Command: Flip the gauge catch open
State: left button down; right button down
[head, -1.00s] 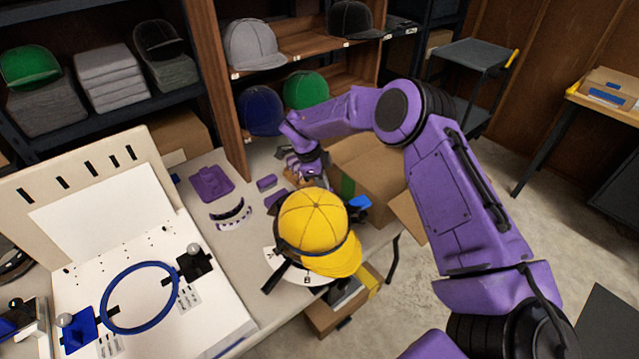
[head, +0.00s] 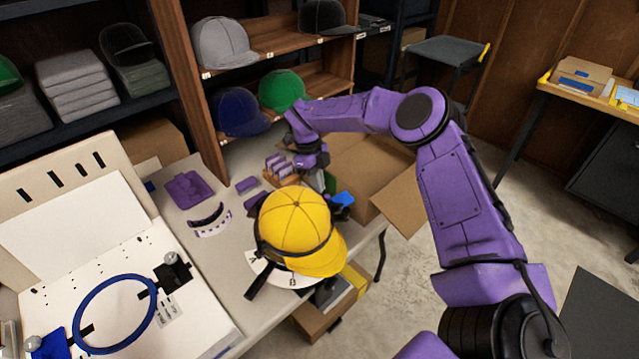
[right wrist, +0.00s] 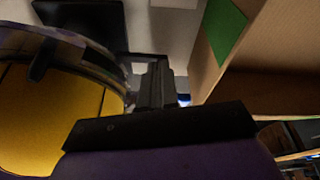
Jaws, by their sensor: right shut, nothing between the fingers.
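A yellow cap (head: 297,215) sits on a round white gauge plate (head: 262,268) with printed letters, at the table's front right edge. A dark band (head: 312,250) runs round the cap; it also shows in the right wrist view (right wrist: 75,45) with a black clip-like piece (right wrist: 42,60) on it. A black bar (head: 263,281) sticks out at the plate's front left. I cannot tell which part is the catch. My right gripper (head: 330,184) is shut and empty, just behind the cap's right side; its fingers (right wrist: 155,85) are beside the band. My left gripper is not in view.
An open cardboard box (head: 370,165) stands right of my right gripper, close to it. A blue piece (head: 343,199) is beside the cap. Purple pegs on a block (head: 279,170) stand behind it. A white board with a blue hoop (head: 115,314) fills the left table.

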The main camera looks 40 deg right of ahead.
jog(key=shift+w+a, duration=0.1)
jog(key=shift+a, duration=0.7)
jog(key=shift+r, duration=0.1)
jog(key=p+v, duration=0.7)
jog(key=v, duration=0.3)
